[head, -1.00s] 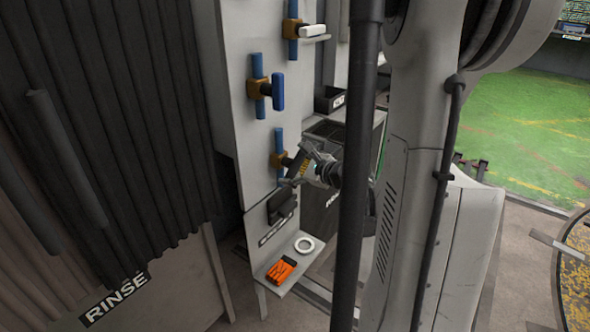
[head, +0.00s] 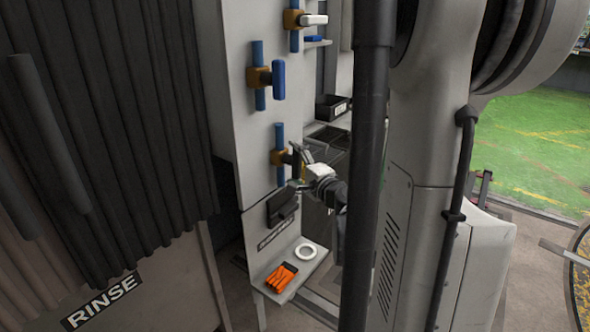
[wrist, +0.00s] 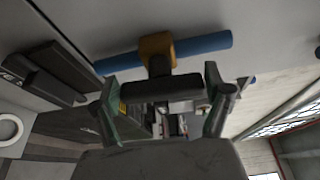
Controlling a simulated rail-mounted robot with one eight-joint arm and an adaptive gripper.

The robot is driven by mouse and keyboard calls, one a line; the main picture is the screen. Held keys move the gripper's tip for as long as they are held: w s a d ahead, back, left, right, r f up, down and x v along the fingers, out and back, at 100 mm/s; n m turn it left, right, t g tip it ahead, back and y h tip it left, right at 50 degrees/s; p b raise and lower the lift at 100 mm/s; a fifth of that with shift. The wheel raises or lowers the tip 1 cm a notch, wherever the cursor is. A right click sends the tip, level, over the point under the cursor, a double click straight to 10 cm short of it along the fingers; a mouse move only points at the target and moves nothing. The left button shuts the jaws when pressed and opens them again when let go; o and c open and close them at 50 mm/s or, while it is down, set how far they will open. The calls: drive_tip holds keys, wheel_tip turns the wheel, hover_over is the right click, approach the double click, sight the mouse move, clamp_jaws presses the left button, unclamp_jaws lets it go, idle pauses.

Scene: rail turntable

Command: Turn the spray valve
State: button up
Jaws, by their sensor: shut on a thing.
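The lowest valve on the pale panel has a brass-coloured body (head: 279,158) on a blue pipe and a dark handle (wrist: 160,87). I cannot read a label naming it the spray valve. In the wrist view the handle lies between the two fingers of my gripper (wrist: 162,84), one at each end, roughly along the pipe. My gripper (head: 299,168) is shut on this handle. In the head view the handle is partly hidden by the fingers.
Above are a blue-handled valve (head: 278,80) and a white-handled valve (head: 314,20). Below are a black box (head: 281,206) on the panel, and a shelf with a white ring (head: 305,252) and orange gloves (head: 281,277). A dark bin (head: 331,107) stands behind. A RINSE sign (head: 102,299) is at left.

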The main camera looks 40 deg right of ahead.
drive_tip(key=shift+n+b, duration=0.3)
drive_tip(key=shift+n, duration=0.2)
drive_tip(key=o, duration=1.1)
drive_tip(key=v, duration=1.2)
drive_tip(key=shift+f, duration=0.3)
